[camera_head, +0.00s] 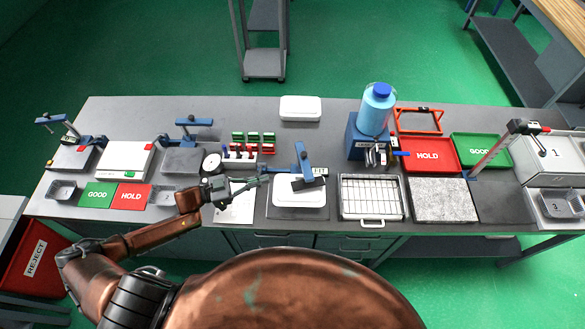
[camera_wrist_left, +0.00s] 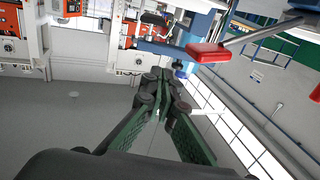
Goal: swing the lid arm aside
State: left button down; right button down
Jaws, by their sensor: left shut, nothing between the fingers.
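A blue lid arm (camera_head: 304,157) stands behind a foil tray with a white lid (camera_head: 300,198), and its dark end piece reaches over the lid. Whether it touches the lid I cannot tell. My left gripper (camera_head: 264,181) is just left of the tray and the lid arm, with its fingers shut and nothing between them. In the left wrist view the closed green-lined fingers (camera_wrist_left: 163,80) point toward a blue bar (camera_wrist_left: 160,47) and a red pad (camera_wrist_left: 208,52); which fixture these belong to is unclear. My right gripper is not in view.
A wire rack (camera_head: 371,198) and a grey speckled slab (camera_head: 443,200) lie right of the tray. A blue bottle dispenser (camera_head: 377,112) stands behind them. Under my left arm are a white sheet (camera_head: 236,207) and a red REJECT bin (camera_head: 36,260) at left.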

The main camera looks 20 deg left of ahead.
aim_at(302, 167)
pick_arm(q)
jog(key=shift+w+a+r+g, duration=0.15)
jog(key=shift+a+r+g, duration=0.1)
jog(key=shift+a, duration=0.25)
jog(key=shift+w+a+r+g, duration=0.15)
jog(key=shift+a+r, duration=0.1)
jog(key=shift+a, duration=0.25)
jog(key=p+x, duration=0.3)
jog(key=x, duration=0.9)
jog(key=shift+w+d+f, duration=0.15)
jog(key=shift+d, duration=0.25)
jog(key=shift+p, duration=0.3)
jog(key=shift+d+t+y+p, duration=0.3)
jog(key=shift+t+p, duration=0.05)
jog(key=shift+t, duration=0.05)
